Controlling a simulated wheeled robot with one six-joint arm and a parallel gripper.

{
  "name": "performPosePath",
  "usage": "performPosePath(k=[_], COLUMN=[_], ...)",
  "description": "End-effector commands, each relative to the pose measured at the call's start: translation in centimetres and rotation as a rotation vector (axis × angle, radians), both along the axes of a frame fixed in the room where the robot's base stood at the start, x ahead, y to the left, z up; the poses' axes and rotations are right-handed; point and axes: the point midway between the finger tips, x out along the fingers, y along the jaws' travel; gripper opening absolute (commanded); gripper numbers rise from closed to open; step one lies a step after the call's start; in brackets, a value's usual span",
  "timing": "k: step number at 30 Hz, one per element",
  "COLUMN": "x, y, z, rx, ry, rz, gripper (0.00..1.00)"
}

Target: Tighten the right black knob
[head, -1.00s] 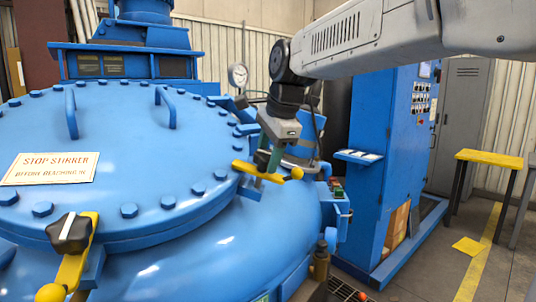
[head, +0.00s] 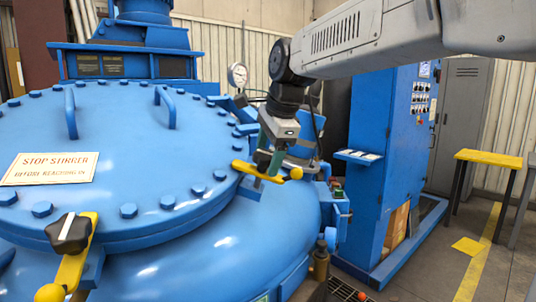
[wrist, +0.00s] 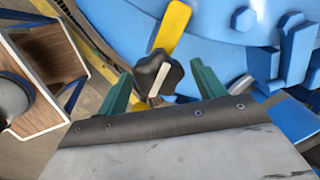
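The right black knob (wrist: 158,74) shows in the wrist view, lobed, with a white line across it. It sits on a yellow clamp bar (head: 258,172) at the right rim of the blue furnace lid (head: 130,135). My gripper (head: 268,161) is over this knob, and its green fingers mostly hide it in the head view. In the wrist view my gripper (wrist: 162,78) is open, with a finger on each side of the knob and visible gaps. Another black knob (head: 68,234) with a white line is on a yellow bar at the lower left.
A sign (head: 50,169) and raised handles are on the lid, with bolts around its rim. A blue control cabinet (head: 385,170) stands right of the furnace. A yellow-topped stand (head: 488,158) is further right. A gauge (head: 237,75) is behind.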

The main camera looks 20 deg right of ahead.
Motion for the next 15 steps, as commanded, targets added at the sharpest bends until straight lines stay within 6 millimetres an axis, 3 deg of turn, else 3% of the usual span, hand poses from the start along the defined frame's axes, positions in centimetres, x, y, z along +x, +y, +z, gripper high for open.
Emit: performPosePath(k=[5,15], x=[-0.2,-2.3], y=[-0.1,-0.7], z=[0.6,5.7], rx=[0.0,0.0], ry=[-0.001,-0.003], rz=[0.0,0.0], gripper=[0.69,0.69])
